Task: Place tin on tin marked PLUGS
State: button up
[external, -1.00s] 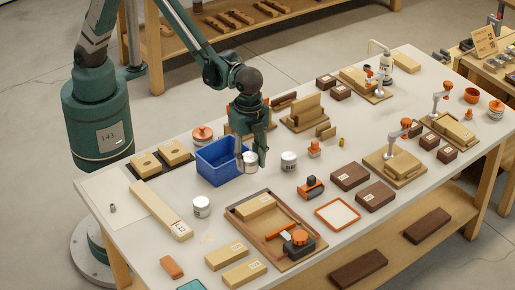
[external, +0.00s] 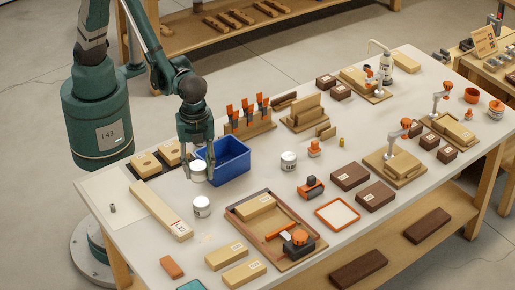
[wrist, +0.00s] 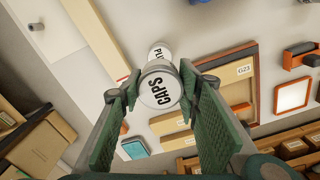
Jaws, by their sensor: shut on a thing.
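My gripper (external: 199,163) is shut on a white tin with a dark-lettered CAPS lid (wrist: 160,91). In the external view the held tin (external: 198,173) hangs upright between the fingers, above the bench. The white tin marked PLUGS (external: 202,207) stands on the bench just below it in the picture, with a gap between them. In the wrist view the PLUGS tin (wrist: 158,51) shows just beyond the held tin, partly covered by it; only the first letters of its lid read.
A blue bin (external: 236,169) stands close to the right of my gripper. Another white tin (external: 289,161) stands right of the bin. A long wooden block (external: 160,211) lies left of the PLUGS tin, and a framed wooden tray (external: 245,227) lies to its right.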

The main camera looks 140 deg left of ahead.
jog(key=shift+f, duration=0.15)
send_over(201, 201)
jog(key=shift+w+f+b, duration=0.1)
jog(key=shift+f+b, duration=0.2)
jog(key=shift+f, duration=2.7)
jog(key=shift+f, duration=1.85)
jog(key=shift+f+b, duration=0.15)
jog(key=shift+b, duration=0.15)
jog(key=o, duration=0.9)
